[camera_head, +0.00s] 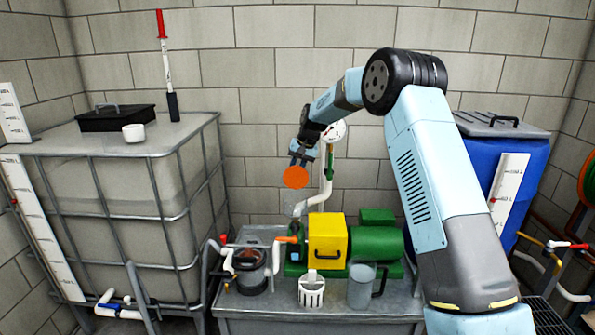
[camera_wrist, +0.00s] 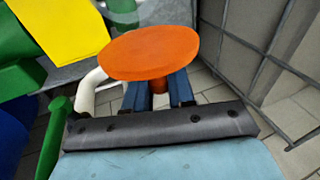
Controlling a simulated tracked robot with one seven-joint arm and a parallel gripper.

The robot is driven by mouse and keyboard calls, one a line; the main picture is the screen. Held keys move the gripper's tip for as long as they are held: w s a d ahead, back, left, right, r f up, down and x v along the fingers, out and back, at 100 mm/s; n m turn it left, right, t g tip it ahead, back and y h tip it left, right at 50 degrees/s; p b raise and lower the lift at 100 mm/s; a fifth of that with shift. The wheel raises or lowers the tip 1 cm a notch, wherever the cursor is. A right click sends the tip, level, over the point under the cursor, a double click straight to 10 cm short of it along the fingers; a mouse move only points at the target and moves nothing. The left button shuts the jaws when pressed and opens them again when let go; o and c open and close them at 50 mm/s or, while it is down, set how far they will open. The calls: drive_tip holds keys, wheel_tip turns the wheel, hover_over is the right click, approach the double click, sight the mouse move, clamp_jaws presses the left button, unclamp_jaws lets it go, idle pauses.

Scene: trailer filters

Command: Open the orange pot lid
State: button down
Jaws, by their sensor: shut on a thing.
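The orange lid (camera_head: 295,177) is a round flat disc, held up in the air well above the bench. My gripper (camera_head: 299,157) is shut on it. In the wrist view the lid (camera_wrist: 150,52) spans the fingertips, and my two blue fingers (camera_wrist: 159,92) close around a short orange stem under the disc. The lid touches nothing else that I can see. A dark, see-through pot (camera_head: 250,270) stands on the left of the bench, below and left of the lid. I cannot see an orange cover on it.
The metal bench (camera_head: 320,325) carries a yellow box (camera_head: 326,240), a green pump (camera_head: 376,245), a white basket (camera_head: 311,291) and a clear jug (camera_head: 361,286). A white pipe (camera_head: 325,190) rises close to the right of the lid. A caged tank (camera_head: 115,240) stands left.

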drive_tip(key=shift+w+a+f, duration=0.1)
drive_tip(key=shift+w, duration=0.1)
idle(0.4)
drive_tip(key=c, duration=1)
unclamp_jaws()
drive_tip(key=shift+o, duration=0.2)
drive_tip(key=shift+r, duration=0.25)
wheel_tip(320, 180, up, 2)
drive_tip(key=shift+r, duration=0.1)
drive_tip(key=s+d+r, duration=0.3)
drive_tip(key=s+r, duration=0.7)
drive_tip(key=s, duration=0.3)
drive_tip(key=shift+s+d, duration=0.25)
drive_tip(key=shift+d, duration=0.1)
drive_tip(key=shift+r, duration=0.1)
